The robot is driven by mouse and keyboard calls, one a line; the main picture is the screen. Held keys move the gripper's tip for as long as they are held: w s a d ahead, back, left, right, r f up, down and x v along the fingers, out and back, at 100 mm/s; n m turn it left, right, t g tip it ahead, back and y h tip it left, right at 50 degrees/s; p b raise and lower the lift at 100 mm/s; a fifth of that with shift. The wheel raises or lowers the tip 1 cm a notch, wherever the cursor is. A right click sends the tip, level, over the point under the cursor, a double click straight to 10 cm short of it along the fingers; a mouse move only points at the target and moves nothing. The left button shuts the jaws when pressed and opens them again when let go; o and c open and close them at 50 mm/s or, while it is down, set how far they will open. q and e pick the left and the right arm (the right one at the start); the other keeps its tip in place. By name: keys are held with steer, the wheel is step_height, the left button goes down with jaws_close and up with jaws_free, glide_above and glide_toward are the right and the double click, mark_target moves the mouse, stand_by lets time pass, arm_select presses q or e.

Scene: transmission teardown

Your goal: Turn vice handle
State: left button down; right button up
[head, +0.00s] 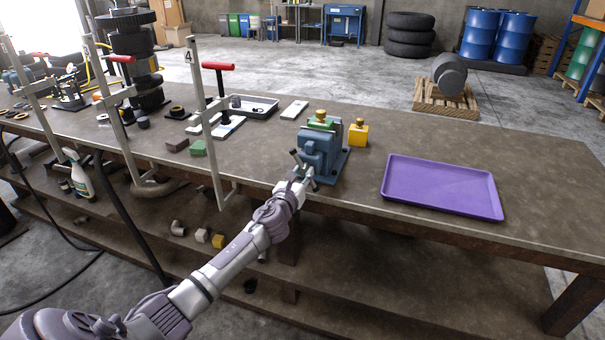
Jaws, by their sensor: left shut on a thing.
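A blue-grey bench vice (322,148) stands near the front edge of the workbench, with a green piece and a brass-coloured piece (321,117) at its top. Its handle (296,158) is a short dark bar at the front left of the vice. My left arm reaches up from the lower left, and my left gripper (304,178) is at the front of the vice, shut on the handle. The fingertips are small here and partly hide the handle's lower part. My right gripper is out of the picture.
A purple tray (398,199) lies right of the vice. A yellow block (358,135) with a brass top stands just behind it. Upright clamps with red handles (218,66) stand along the front edge to the left. The bench's right end is clear.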

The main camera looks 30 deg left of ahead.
arm_select(q)
steer(key=m+p, duration=0.1)
steer(key=m, duration=0.2)
steer(key=shift+r+m, duration=0.1)
steer(key=shift+m, duration=0.3)
steer(key=m+p, duration=0.2)
steer(key=shift+m, duration=0.4)
steer(key=m+p, duration=0.2)
steer(key=m, duration=0.1)
steer(key=shift+m+p, duration=0.85)
steer(key=shift+m, duration=0.75)
